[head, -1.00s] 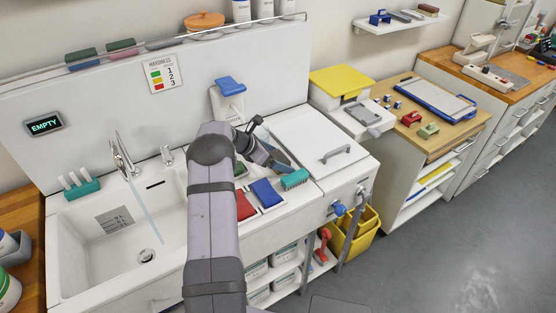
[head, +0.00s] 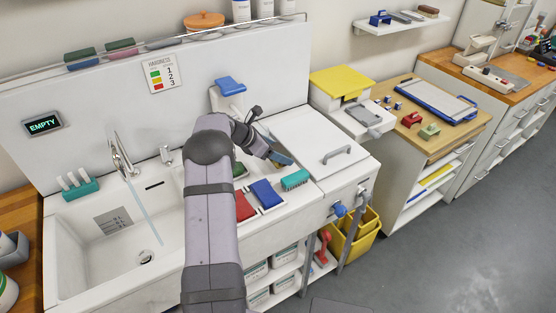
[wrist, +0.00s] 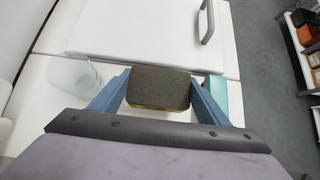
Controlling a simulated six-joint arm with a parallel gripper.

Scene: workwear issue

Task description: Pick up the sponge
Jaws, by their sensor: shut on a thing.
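The sponge (wrist: 158,86) has a dark, speckled green-brown top and a thin yellowish edge. In the wrist view it sits between the two blue fingers of my gripper (wrist: 157,95), which is shut on its sides. In the head view my gripper (head: 276,153) is above the counter right of the sink basin, and the sponge (head: 283,160) shows as a small brownish block at its fingers. Part of the sponge is hidden by the fingers there.
A teal brush (head: 295,179) lies near the gripper, beside a blue block (head: 265,193) and a red block (head: 246,206). A white lid with a grey handle (head: 337,154) is to the right. A translucent cup (wrist: 73,76) stands left in the wrist view. Water runs from the tap (head: 122,158).

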